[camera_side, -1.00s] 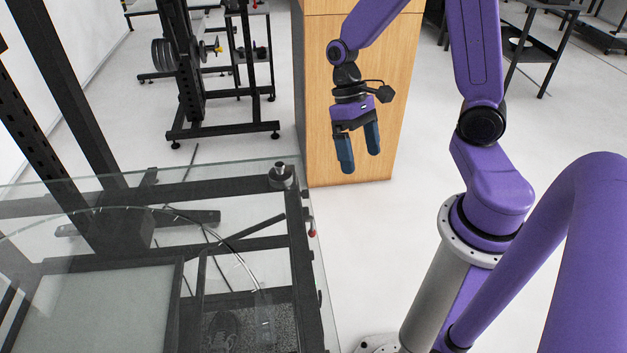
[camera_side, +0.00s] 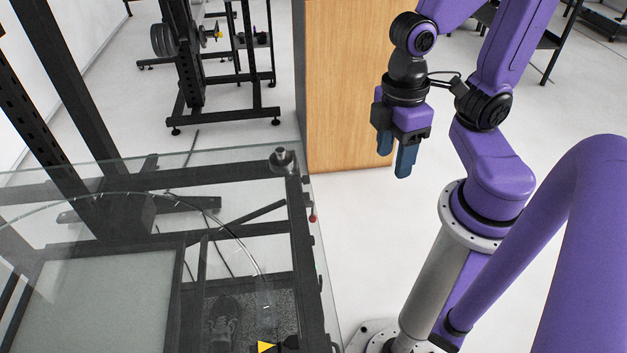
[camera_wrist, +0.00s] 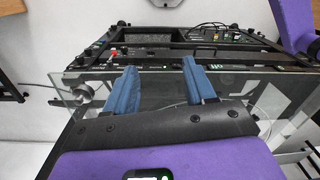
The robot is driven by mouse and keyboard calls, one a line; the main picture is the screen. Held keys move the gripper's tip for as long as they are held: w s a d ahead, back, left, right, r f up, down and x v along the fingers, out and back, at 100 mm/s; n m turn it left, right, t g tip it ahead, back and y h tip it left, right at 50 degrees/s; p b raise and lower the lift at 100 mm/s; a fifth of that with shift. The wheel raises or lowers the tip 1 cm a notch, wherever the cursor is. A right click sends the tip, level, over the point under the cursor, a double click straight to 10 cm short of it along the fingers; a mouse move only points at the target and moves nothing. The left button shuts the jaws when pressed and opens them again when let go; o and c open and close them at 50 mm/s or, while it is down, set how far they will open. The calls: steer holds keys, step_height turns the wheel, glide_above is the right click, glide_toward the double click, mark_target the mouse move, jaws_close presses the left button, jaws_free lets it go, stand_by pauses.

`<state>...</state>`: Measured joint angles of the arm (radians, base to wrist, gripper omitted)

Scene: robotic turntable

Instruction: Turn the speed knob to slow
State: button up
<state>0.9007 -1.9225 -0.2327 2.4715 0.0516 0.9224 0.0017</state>
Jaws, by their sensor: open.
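My gripper (camera_side: 395,157) is open and empty, its blue fingers pointing down, in the air right of the glass-topped frame in the side view. In the wrist view my gripper (camera_wrist: 158,70) has its two blue fingers apart, with the frame's edge beyond them. A small red-tipped part (camera_side: 312,218) sticks out from the frame's right side; a red part (camera_wrist: 113,52) also shows in the wrist view. I cannot tell whether it is the speed knob. I cannot make out a speed knob or its setting for certain.
The glass top (camera_side: 130,175) covers the dark frame at left, with a metal fitting (camera_side: 283,160) at its corner. A wooden cabinet (camera_side: 350,85) stands behind. The pale floor (camera_side: 350,240) between frame and arm is clear. A yellow pointed part (camera_side: 266,346) shows at the bottom.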

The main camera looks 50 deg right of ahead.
steer(key=w+d+f+m+g+y, duration=0.2)
steer(key=w+d+f+m+y, duration=0.15)
steer(key=w+f+m, duration=0.55)
steer(key=w+d+f+m+g+y, duration=0.3)
steer(key=w+f+m+y, duration=0.15)
steer(key=w+m, duration=0.4)
steer(key=d+f+m+t+y, duration=0.3)
steer(key=d+f+m+t, duration=1.1)
steer(key=d+f+m, duration=0.6)
steer(key=w+a+f, duration=0.2)
steer(key=w+a, duration=0.2)
steer(key=a, duration=0.3)
steer(key=w+a+f+m, duration=0.1)
steer(key=w+a+f, duration=0.2)
steer(key=w+a, duration=0.2)
steer(key=shift+a+f, duration=0.25)
steer(key=shift+a, duration=0.75)
jaws_close()
